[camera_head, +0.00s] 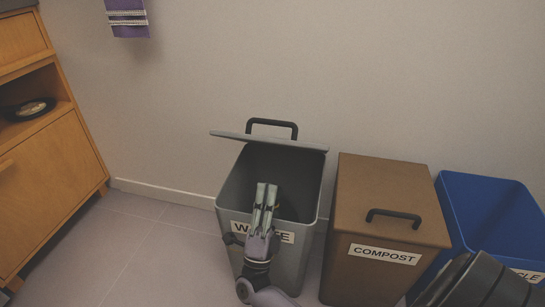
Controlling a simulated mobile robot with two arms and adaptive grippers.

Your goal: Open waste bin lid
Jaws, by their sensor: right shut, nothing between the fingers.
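The grey waste bin (228,209) stands on the floor near the wall, with a white label partly hidden by my right arm. Its lid (272,141) is raised at the back and seen nearly edge-on, with a black handle (272,124) on it. The dark inside of the bin shows below the lid. My right gripper (267,187) is in front of the bin opening, fingers pointing towards it, below the lid and apart from it. Its fingers are together and hold nothing. My left gripper is not in view.
A brown compost bin (390,190) with its lid closed stands close to the right. A blue recycle bin (480,200), open at the top, is beyond it. A wooden cabinet (55,165) is at the left. Clear floor (145,240) lies between cabinet and waste bin.

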